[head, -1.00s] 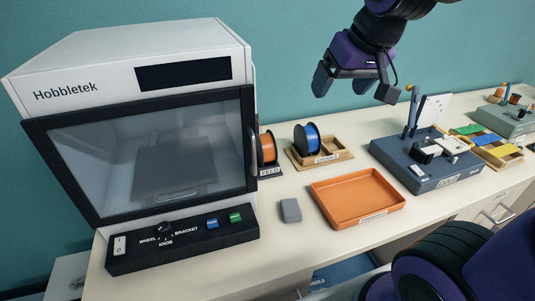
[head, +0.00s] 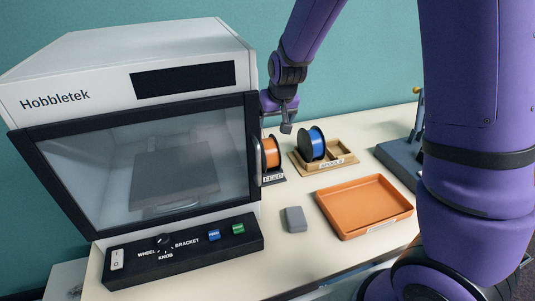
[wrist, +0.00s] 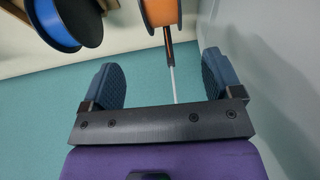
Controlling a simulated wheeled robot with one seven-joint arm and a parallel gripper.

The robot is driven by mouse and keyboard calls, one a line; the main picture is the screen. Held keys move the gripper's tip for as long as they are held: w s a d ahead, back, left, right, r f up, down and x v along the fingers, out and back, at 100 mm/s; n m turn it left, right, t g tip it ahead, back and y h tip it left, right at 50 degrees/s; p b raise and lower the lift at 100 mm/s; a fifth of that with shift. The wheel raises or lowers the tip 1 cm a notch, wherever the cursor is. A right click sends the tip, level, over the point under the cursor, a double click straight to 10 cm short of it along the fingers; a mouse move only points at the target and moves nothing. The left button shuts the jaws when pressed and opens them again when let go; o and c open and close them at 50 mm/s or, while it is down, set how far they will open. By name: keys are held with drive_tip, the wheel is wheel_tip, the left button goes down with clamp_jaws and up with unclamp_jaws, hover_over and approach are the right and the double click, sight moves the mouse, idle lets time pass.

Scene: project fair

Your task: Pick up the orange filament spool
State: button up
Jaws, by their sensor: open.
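The orange filament spool (head: 270,152) stands upright on a small dark base labelled FEED, beside the printer's right side. It is partly hidden by the printer's edge. My gripper (head: 276,114) is above and close to the spool in the head view. In the wrist view my gripper (wrist: 166,82) is open and empty, its two blue-grey fingers spread. There the orange spool (wrist: 160,10) shows at the top edge, beyond the fingertips and roughly in line with the gap between them, cut off by the frame.
The white printer (head: 140,50) stands close on the left; its side wall is near my gripper. A blue spool (head: 312,143) stands in a wooden holder (head: 342,160) to the right. An orange tray (head: 366,232) and a small grey block (head: 294,219) lie in front.

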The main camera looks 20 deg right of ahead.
sight(268, 138)
drive_tip(key=x, duration=0.3)
drive_tip(key=shift+w+a, duration=0.2)
drive_tip(key=x, duration=0.5)
drive_tip(key=shift+f, duration=0.15)
drive_tip(key=shift+s+x, duration=0.15)
drive_tip(key=shift+x, duration=1.2)
drive_tip(key=shift+s+x, duration=0.15)
drive_tip(key=shift+x, duration=1.15)
drive_tip(key=shift+f, duration=0.1)
drive_tip(key=c, duration=1.2)
